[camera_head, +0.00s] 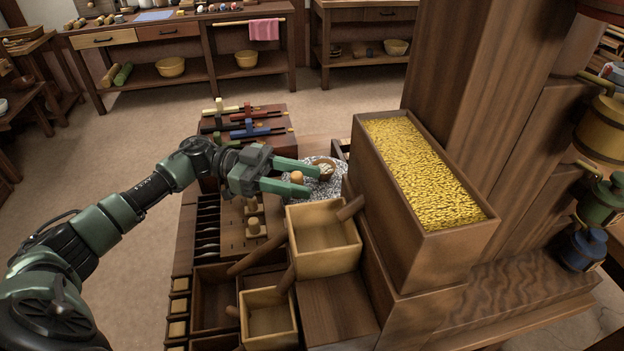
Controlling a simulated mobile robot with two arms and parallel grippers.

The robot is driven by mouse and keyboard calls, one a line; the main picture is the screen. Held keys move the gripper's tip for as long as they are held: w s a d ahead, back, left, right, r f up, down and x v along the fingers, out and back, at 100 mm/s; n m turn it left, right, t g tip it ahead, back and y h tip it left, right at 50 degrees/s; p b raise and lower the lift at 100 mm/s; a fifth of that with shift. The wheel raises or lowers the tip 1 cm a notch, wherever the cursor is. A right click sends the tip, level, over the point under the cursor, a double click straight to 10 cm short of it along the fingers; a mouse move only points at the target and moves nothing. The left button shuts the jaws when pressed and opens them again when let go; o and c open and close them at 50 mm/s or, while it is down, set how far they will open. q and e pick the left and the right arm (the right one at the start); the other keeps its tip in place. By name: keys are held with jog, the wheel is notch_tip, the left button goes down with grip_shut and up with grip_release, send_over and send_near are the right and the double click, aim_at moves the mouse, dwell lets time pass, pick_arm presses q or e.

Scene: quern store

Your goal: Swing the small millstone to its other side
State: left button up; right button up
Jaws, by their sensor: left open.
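The small millstone (334,191) is a speckled grey-white round stone, partly hidden behind a wooden box and my fingers. A brown wooden piece (327,168) shows on its top. A rounded orange-brown wooden knob (297,177) stands at its left side. My left gripper (312,181) reaches in from the left over the stone, open, with its two green fingers on either side of the knob. I cannot tell whether they touch it. My right gripper is out of view.
A tall wooden bin of yellow grain (418,172) stands close on the right. Open wooden boxes with handles (323,260) stand in front of the stone. A rack with coloured handled tools (250,130) is behind. The floor at left is clear.

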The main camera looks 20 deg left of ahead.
pick_arm(q)
jog(key=shift+w+d, duration=0.1)
jog(key=shift+d, duration=0.9)
grip_shut()
dwell(0.7)
